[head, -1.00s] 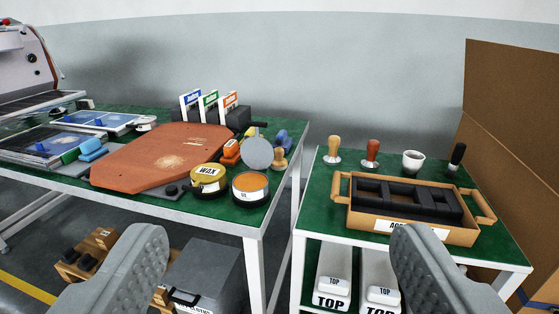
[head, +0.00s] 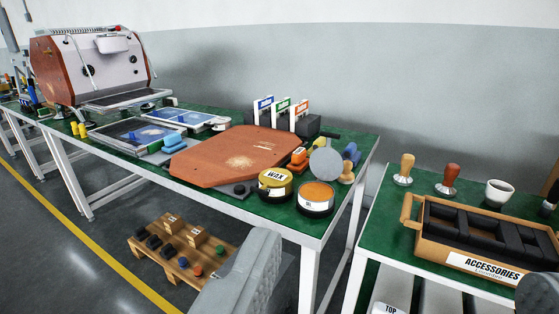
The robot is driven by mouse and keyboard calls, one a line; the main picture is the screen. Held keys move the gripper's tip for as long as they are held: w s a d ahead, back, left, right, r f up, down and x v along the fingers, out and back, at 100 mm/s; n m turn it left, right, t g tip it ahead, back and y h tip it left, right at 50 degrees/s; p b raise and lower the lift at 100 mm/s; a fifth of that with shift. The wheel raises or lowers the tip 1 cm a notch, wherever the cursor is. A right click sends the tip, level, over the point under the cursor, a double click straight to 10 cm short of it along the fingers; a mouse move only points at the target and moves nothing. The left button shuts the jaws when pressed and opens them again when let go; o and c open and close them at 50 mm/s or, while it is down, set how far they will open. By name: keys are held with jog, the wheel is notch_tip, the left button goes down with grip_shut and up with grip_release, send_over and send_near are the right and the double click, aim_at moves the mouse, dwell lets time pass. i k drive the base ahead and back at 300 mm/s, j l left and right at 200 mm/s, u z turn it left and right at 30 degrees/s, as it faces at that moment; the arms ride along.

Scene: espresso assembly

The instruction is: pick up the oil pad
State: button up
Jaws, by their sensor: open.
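A round black tin with an orange top (head: 316,196) stands near the front right corner of the left green table (head: 225,211). Its small white label is hard to read; it looks like the oil pad. A yellow-banded tin marked WAX (head: 276,181) stands just left of it. A grey disc (head: 325,162) is upright behind the orange-topped tin. My gripper (head: 400,265) is open and empty, nearer to me than the table and below the tins in the picture. Its left finger shows at bottom centre; its right finger is mostly cut off at the right corner.
A brown-red board (head: 237,155) lies left of the tins. An espresso machine (head: 95,70) stands at the far left. A second table at right holds tampers, a cup (head: 499,192) and an ACCESSORIES box (head: 482,262). A pallet (head: 185,250) lies on the floor.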

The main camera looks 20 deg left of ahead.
aim_at(347, 177)
jog(key=i+l, duration=0.1)
jog(key=i, duration=0.5)
jog(key=i+l+u, duration=0.1)
jog(key=i, duration=0.5)
